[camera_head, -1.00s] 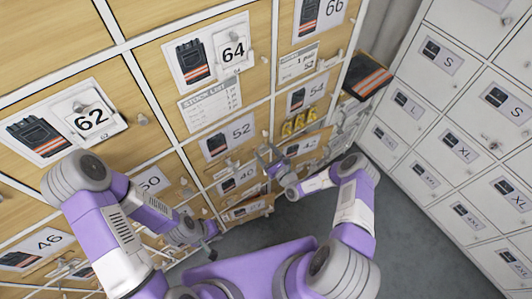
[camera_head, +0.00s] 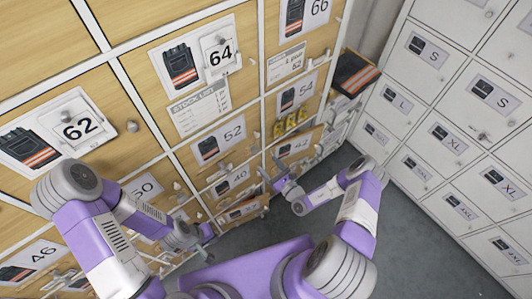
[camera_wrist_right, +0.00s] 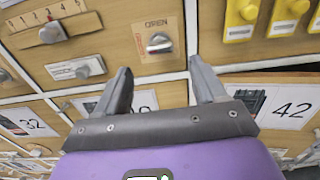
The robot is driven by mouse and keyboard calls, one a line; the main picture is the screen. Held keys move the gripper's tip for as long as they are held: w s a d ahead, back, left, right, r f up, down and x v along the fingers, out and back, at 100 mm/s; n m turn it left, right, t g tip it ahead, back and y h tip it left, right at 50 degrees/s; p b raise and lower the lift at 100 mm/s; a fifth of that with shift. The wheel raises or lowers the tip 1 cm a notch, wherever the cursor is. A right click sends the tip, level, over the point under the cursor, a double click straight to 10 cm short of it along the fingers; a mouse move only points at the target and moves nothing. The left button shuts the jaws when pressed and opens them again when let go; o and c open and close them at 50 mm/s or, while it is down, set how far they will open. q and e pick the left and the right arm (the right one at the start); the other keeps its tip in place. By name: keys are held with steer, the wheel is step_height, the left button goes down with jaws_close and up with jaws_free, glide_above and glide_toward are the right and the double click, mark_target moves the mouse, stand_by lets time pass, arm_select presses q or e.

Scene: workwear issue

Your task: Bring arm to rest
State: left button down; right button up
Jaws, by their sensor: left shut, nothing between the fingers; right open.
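My right gripper (camera_head: 274,172) is open and empty in the head view, in front of the lower wooden compartments near labels 40 and 42. In the right wrist view its two fingers (camera_wrist_right: 160,68) stand wide apart. Beyond them are a wooden panel with a knob marked OPEN (camera_wrist_right: 158,43) and a door labelled 42 (camera_wrist_right: 288,108). My left gripper (camera_head: 207,240) is small and partly hidden by its own wrist at the lower left. It is shut with nothing seen in it, close to the lower wooden compartments.
The wooden locker wall (camera_head: 150,105) runs along the left. White lockers (camera_head: 445,130) with size labels stand at the right. Yellow items (camera_head: 290,124) show below label 54. A dark folded garment with an orange stripe (camera_head: 355,74) lies in the corner. Grey floor (camera_head: 420,255) is free between.

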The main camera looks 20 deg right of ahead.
steer(key=shift+a, duration=0.1)
steer(key=s+a+n+g+y+b, duration=0.2)
steer(key=s+a+n+g+y, duration=0.65)
steer(key=a, duration=0.45)
steer(key=s+a+f+n+g+h+b, duration=0.2)
steer(key=s+f+n+g+h, duration=0.1)
steer(key=s+n+g, duration=0.75)
steer(key=s+d+f+n+g+h+b, duration=0.2)
steer(key=s+d+n+h, duration=0.2)
steer(key=s, duration=0.3)
steer(key=w+d+n+t+h, duration=0.1)
steer(key=n, duration=0.1)
steer(key=w+n+t+h+b, duration=0.1)
steer(key=w+n+t, duration=0.1)
steer(key=w+d+n+t+h, duration=0.1)
steer(key=n, duration=0.1)
steer(key=shift+w+d+r+t+h+b, duration=0.15)
steer(key=shift+d+r+t+h+b, duration=0.1)
steer(key=shift+d+t+b, duration=0.1)
